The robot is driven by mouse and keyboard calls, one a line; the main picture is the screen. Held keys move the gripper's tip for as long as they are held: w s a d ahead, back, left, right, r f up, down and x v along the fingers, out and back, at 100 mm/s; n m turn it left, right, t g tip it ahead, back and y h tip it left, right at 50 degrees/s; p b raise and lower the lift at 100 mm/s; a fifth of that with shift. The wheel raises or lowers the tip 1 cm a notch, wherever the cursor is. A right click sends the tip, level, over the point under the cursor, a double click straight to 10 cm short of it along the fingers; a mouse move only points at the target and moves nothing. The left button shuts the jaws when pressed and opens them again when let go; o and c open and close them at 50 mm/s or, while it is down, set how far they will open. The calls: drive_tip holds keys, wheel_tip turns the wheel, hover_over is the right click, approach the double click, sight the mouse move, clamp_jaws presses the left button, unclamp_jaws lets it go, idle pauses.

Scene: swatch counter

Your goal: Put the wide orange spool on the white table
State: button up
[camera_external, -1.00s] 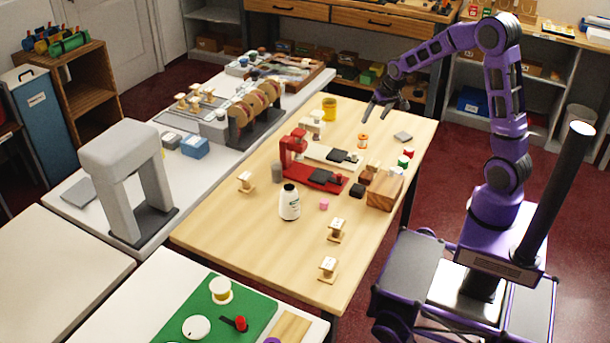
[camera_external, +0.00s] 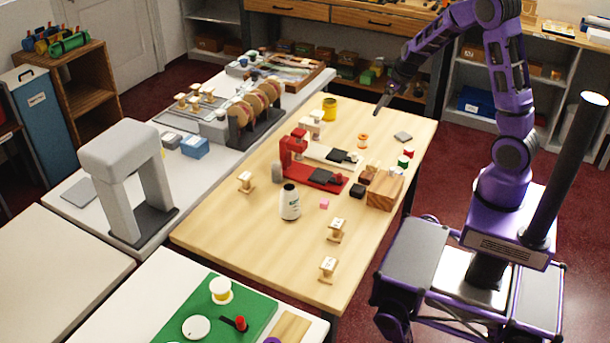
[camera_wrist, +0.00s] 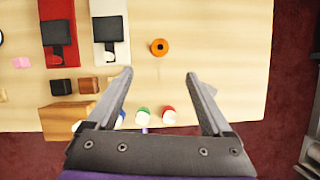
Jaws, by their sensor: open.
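A small orange spool (camera_external: 362,141) stands on the wooden table (camera_external: 225,225) toward its far right part. In the wrist view the orange spool (camera_wrist: 159,47) is seen from above, with a dark centre, beyond my fingertips and roughly between their lines. My gripper (camera_external: 381,106) is open and empty, held above the table near the spool; its two fingers (camera_wrist: 159,73) are spread wide in the wrist view. A white-topped table (camera_external: 115,305) with a green mat stands at the front. Another pale table (camera_external: 55,255) is at the left.
A red device (camera_external: 312,178) and a white one (camera_external: 325,156) stand near the spool. A wooden block (camera_external: 383,190), a green spool (camera_wrist: 143,112) and a red spool (camera_wrist: 168,115) are close by. A white bottle (camera_external: 290,203) stands nearer the front. A grey arch (camera_external: 125,175) stands at left.

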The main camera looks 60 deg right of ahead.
sight(364, 136)
drive_tip(key=b+x, duration=0.4)
drive_tip(key=x, duration=1.3)
drive_tip(key=shift+f, duration=0.25)
drive_tip(key=shift+c, duration=0.2)
